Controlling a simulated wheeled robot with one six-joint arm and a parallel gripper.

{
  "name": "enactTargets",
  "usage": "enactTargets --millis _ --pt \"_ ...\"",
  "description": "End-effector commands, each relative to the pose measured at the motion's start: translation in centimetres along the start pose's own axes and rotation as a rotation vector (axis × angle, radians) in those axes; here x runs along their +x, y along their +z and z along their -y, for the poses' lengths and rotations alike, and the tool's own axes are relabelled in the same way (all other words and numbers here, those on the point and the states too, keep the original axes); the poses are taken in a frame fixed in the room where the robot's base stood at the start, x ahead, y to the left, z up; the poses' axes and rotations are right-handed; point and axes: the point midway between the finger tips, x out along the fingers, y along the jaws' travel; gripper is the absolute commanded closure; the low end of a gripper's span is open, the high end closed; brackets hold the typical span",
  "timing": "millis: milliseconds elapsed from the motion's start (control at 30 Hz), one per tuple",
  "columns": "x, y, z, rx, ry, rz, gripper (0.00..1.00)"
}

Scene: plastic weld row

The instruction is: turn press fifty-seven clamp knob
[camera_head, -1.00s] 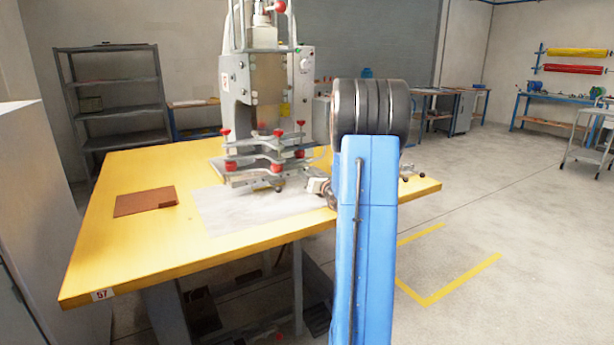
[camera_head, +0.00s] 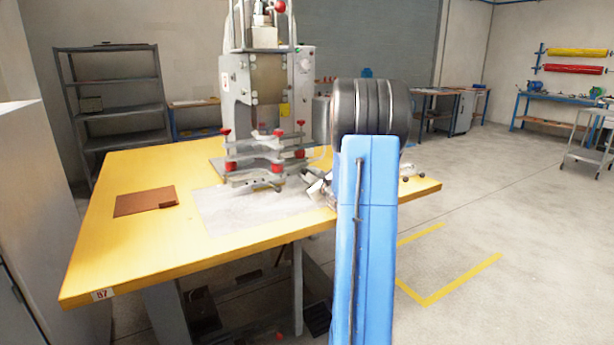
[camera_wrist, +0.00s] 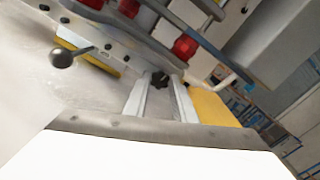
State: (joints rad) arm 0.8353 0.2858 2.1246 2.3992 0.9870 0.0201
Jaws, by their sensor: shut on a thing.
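The press (camera_head: 268,80) stands on a yellow table (camera_head: 130,240) whose front edge carries a small number plate (camera_head: 103,294) reading 57. A small dark lobed knob (camera_wrist: 160,79) shows in the wrist view, low on the press's clamp frame. My gripper (camera_wrist: 161,84) has its two pale fingers on either side of this knob and is shut on it. In the head view my gripper (camera_head: 316,186) is at the right side of the clamp frame, partly hidden by my arm; the dark knob cannot be made out there.
Red knobs (camera_wrist: 184,47) sit on the clamp plates close above my fingers. A ball-ended lever (camera_wrist: 62,58) sticks out at the left in the wrist view. A brown pad (camera_head: 144,201) lies on the left of the table. A grey shelf (camera_head: 108,100) stands behind. The floor at right is open.

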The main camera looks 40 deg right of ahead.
Motion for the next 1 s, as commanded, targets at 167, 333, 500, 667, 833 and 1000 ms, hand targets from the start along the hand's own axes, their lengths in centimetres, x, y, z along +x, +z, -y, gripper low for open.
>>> enactTargets --millis 167,333,500,667,833,1000 --pt "-0.03 -0.04 -0.03 -0.049 0.0 -0.001 0.99" --pt "-0.04 -0.05 -0.04 -0.068 0.0 -0.001 0.99" --pt "-0.04 -0.05 -0.05 -0.07 0.001 -0.001 0.99" --pt "-0.04 -0.06 -0.05 -0.07 0.001 -0.001 0.99" --pt "-0.03 -0.05 -0.04 -0.07 0.001 -0.001 0.58" --pt "-0.02 -0.03 -0.03 -0.07 0.0 0.0 0.58"
